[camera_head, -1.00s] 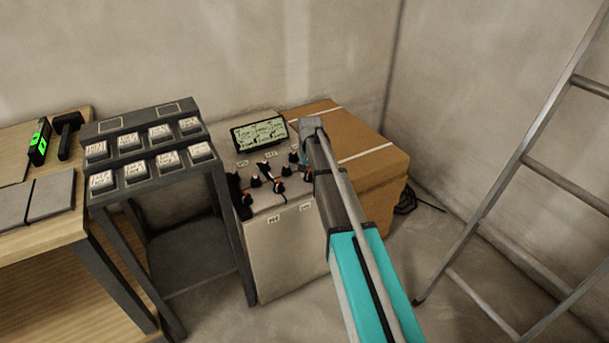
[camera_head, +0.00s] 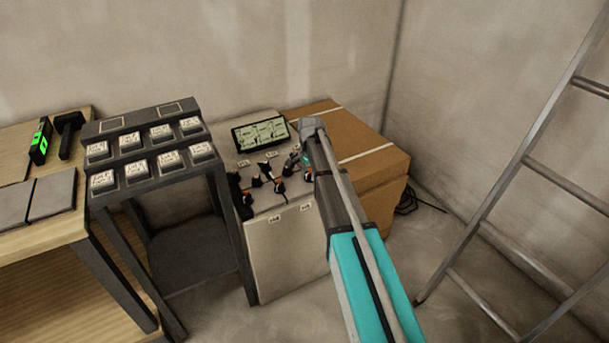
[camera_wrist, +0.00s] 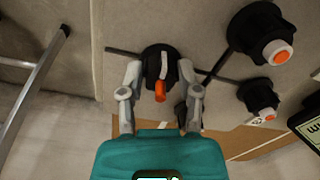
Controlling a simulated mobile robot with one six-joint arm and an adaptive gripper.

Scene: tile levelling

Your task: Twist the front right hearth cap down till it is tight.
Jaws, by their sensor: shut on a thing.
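The front right hearth cap (camera_wrist: 160,62) is black and round, with a pale stripe and an orange mark on its lower side in the wrist view. My gripper (camera_wrist: 160,70) has one finger on each side of it and is shut on it. The cap's seat underneath is hidden. In the head view my forearm covers part of the hearth (camera_head: 283,250), a pale box with a sloping top, and the held cap is hard to make out there.
Two other black caps with orange centres stand close by, one upper right (camera_wrist: 262,35) and one lower right (camera_wrist: 258,95). A screen (camera_head: 261,135) is at the hearth's back. A cardboard box (camera_head: 375,165) stands right, a dark rack (camera_head: 155,112) left, a ladder (camera_head: 500,190) far right.

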